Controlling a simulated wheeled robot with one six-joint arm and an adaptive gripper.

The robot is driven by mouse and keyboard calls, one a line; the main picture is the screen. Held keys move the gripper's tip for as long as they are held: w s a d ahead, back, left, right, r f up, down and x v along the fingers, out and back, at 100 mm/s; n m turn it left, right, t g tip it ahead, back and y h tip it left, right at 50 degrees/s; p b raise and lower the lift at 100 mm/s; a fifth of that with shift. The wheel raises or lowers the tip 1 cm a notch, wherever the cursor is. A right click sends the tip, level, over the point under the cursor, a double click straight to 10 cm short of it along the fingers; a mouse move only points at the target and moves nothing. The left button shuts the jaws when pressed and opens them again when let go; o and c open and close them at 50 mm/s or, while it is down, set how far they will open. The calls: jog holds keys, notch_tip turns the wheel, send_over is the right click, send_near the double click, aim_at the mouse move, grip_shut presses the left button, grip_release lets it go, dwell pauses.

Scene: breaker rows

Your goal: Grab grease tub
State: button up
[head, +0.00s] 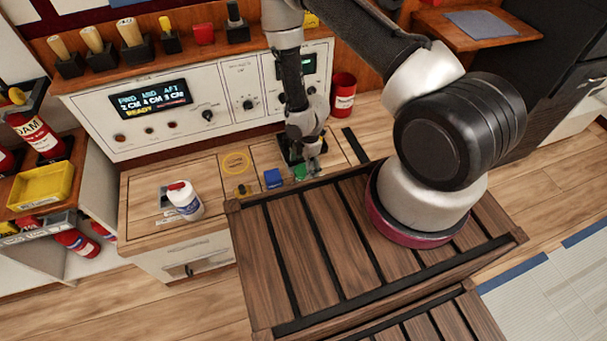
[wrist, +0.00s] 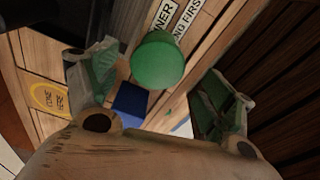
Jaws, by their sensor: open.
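A green round-topped tub (wrist: 158,60), which looks like the grease tub, shows between my fingers in the wrist view, toward their far side. In the head view a green patch of it (head: 301,172) shows on the wooden counter, partly hidden by my gripper (head: 309,160). In the wrist view my gripper (wrist: 155,92) is open, with one finger on each side and a gap around the tub. No contact is visible. No label on the tub can be read.
A blue block (head: 273,179) sits close to the tub, left of it in the head view. A yellow ring (head: 236,162) and a white bottle with a red cap (head: 186,201) are further left. A red can (head: 343,94) stands behind. A slatted wooden surface (head: 330,235) lies in front.

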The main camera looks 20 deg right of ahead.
aim_at(303, 170)
jog(key=f, duration=0.5)
jog(key=shift+w+a+f, duration=0.15)
jog(key=shift+a+f, duration=0.05)
jog(key=shift+f, duration=0.05)
jog(key=c, duration=1.3)
jog(key=shift+c, duration=0.2)
jog(key=shift+r, duration=0.15)
